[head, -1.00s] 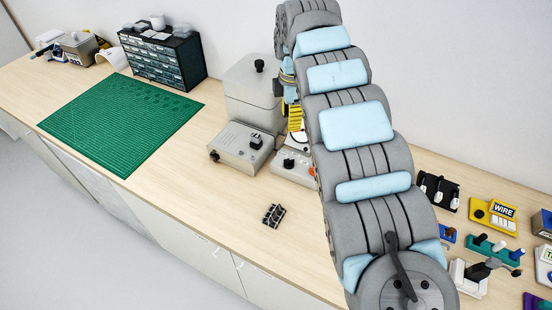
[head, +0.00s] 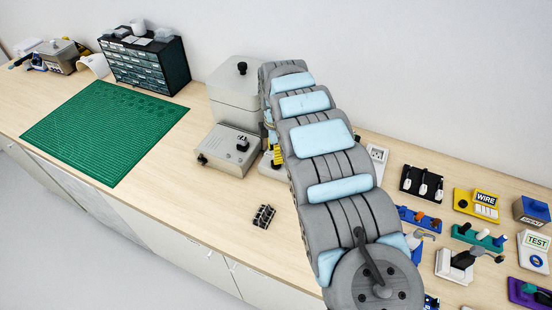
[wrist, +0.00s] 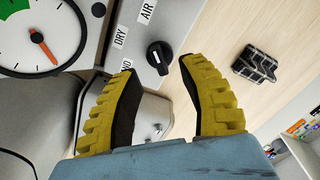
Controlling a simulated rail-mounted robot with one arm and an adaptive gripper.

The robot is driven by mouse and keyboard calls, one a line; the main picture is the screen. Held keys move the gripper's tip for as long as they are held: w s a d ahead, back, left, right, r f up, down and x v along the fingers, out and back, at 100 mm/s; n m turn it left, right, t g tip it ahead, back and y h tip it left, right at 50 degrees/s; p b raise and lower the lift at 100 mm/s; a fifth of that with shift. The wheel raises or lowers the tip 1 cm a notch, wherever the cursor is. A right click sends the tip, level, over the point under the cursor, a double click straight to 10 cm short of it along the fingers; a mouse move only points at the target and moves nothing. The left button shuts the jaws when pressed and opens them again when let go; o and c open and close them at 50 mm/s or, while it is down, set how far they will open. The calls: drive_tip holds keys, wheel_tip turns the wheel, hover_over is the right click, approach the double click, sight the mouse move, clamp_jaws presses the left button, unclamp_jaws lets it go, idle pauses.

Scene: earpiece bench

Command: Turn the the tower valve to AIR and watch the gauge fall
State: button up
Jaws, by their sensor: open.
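A black valve knob (wrist: 159,55) sits on a light grey panel with labels AIR (wrist: 148,10) and DRY (wrist: 120,36) and a third, partly hidden label. I cannot tell which label it points to. A round white gauge (wrist: 38,32) with an orange needle is at the upper left of the wrist view; the needle points down and right there. My gripper (wrist: 158,72) is open and empty, its yellow fingers spread either side of the picture line to the knob, which appears beyond the tips. In the head view my arm mostly hides the gripper and this panel.
A grey control box (head: 228,150) with a black knob stands left of my arm, before a lidded grey box (head: 232,100). A small black rack (head: 263,216) lies on the bench, also in the wrist view (wrist: 255,64). A green mat (head: 105,130) is left; several fixtures crowd the right.

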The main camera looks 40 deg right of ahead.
drive_tip(key=shift+f, duration=1.9)
clamp_jaws()
